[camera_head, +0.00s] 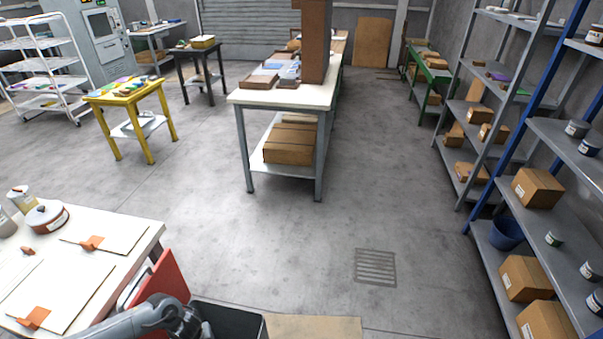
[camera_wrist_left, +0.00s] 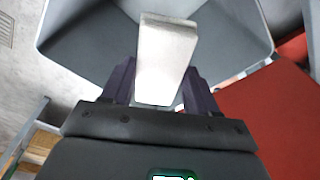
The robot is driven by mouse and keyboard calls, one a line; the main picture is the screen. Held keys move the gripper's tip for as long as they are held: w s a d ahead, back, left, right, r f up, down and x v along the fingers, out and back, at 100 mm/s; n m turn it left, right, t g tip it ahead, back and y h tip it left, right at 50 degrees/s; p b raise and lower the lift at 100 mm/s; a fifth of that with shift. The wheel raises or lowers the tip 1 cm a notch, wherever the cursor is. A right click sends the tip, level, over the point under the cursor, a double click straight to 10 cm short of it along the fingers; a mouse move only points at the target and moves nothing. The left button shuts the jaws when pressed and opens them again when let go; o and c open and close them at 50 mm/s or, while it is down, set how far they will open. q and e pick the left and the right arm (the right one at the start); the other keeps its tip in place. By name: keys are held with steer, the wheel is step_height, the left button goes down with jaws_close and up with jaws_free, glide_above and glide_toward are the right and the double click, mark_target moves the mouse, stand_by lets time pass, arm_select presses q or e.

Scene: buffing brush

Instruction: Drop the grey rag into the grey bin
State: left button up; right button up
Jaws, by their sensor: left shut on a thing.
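The grey rag (camera_wrist_left: 166,58) shows in the left wrist view as a pale grey, block-like piece. My left gripper (camera_wrist_left: 160,88) is shut on it, with a dark finger on each side. Behind the rag, the open grey bin (camera_wrist_left: 85,42) fills the upper part of that view, and the rag lies across its opening in the picture. In the head view the grey bin (camera_head: 240,323) is at the bottom edge, partly cut off. My left arm comes in beside it, but the gripper tips and rag cannot be made out there. My right gripper is in neither view.
A red panel (camera_head: 168,276) stands beside the bin, left of it in the head view. The white table (camera_head: 130,228) holds boards, orange pieces and containers. A brown board (camera_head: 315,328) lies right of the bin. Shelves (camera_head: 560,150) line the right side; the middle floor is clear.

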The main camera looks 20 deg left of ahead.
arm_select(q)
steer(key=shift+f, duration=0.3)
steer(key=o, duration=1.1)
steer(key=shift+r, duration=0.1)
step_height(320, 180, up, 11)
steer(key=p, duration=0.5)
steer(key=shift+s+d+f, duration=0.2)
steer(key=shift+s+d, duration=0.25)
